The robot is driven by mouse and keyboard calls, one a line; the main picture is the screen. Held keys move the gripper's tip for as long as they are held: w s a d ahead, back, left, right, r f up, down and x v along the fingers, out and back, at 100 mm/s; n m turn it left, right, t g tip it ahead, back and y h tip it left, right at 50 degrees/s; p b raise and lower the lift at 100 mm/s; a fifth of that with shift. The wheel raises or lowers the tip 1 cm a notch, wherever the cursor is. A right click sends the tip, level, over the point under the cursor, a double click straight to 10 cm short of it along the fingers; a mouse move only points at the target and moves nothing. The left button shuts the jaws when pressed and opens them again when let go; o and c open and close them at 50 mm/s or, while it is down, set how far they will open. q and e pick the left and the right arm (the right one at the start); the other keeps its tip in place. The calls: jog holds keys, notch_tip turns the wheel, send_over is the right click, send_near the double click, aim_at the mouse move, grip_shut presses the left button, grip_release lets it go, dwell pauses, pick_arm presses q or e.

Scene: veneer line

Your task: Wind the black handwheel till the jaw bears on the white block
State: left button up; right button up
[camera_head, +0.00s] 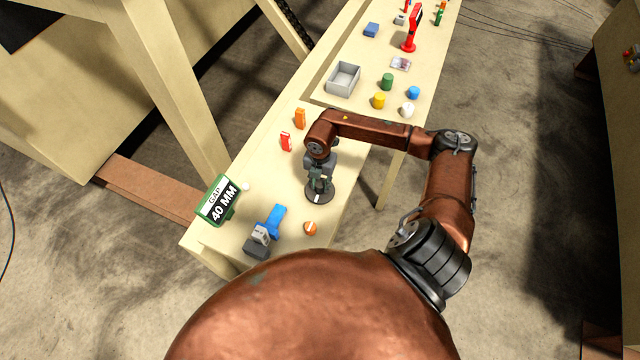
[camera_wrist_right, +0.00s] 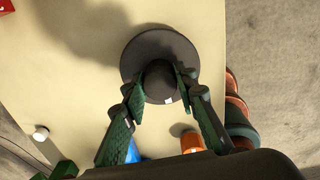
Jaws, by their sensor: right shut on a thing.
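The black handwheel (camera_head: 320,196) is a dark round disc lying flat on the bench. In the right wrist view its disc (camera_wrist_right: 147,47) carries a raised round hub in the middle, with a small white mark near the rim. My right gripper (camera_head: 318,180) points down over it, its two fingers (camera_wrist_right: 160,82) on either side of the hub, shut on it. A blue vise-like body (camera_head: 276,217) stands to the left, with a pale grey-white block (camera_head: 261,234) at its near end. Any space between jaw and block is too small to tell. My left gripper is not in view.
A green-framed display (camera_head: 219,202) reads "GAP 40 MM". Red (camera_head: 286,142) and orange (camera_head: 300,119) pieces stand behind the wheel. A grey tray (camera_head: 343,79) and several coloured pieces are farther back on the bench.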

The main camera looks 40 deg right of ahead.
aim_at(320, 184)
jog(key=shift+m, duration=0.5)
jog(key=o, duration=1.2)
jog(key=shift+c, duration=0.2)
notch_tip(320, 184, up, 12)
